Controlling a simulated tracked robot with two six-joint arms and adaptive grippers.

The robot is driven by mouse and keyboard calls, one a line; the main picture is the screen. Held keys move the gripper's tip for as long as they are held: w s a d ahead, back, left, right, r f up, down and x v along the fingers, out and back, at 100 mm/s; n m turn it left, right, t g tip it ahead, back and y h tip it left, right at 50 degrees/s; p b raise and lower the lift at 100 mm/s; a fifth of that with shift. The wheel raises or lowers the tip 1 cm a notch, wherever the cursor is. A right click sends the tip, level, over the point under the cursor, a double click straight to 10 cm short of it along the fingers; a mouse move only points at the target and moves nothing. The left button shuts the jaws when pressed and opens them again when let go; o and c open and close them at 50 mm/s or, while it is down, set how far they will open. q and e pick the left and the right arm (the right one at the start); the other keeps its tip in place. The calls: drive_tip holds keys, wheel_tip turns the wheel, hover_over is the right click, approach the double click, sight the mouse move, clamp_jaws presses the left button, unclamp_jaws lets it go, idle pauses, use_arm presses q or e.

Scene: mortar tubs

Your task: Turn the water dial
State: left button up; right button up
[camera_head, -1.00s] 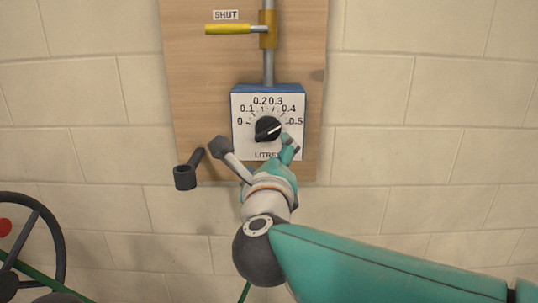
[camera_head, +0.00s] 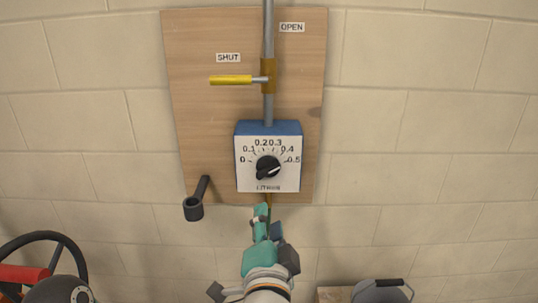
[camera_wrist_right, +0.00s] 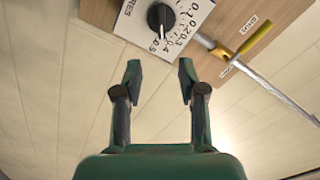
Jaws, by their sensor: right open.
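The water dial is a black knob (camera_head: 268,167) with a white pointer line on a blue box with a white face (camera_head: 254,178) marked 0 to 0.5 litres. The pointer aims right, toward the 0.4 to 0.5 end. My right gripper (camera_head: 262,211) is just below the box in the head view, seen nearly edge-on. In the right wrist view its fingers (camera_wrist_right: 160,72) are apart with nothing between them, and the knob (camera_wrist_right: 161,18) is beyond the fingertips, apart from them. My left gripper is not in view.
The wooden board (camera_head: 215,130) carries a grey pipe (camera_head: 268,105) and a yellow valve handle (camera_head: 232,79) turned toward the SHUT label. A dark spout-like piece (camera_head: 195,207) sticks out lower left. A handwheel (camera_head: 50,240) is at left; a bucket (camera_head: 378,292) is lower right.

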sight(269, 173)
drive_tip(key=w+p, duration=0.3)
drive_tip(key=w, duration=1.4)
drive_tip(key=shift+r, duration=0.1)
clamp_jaws()
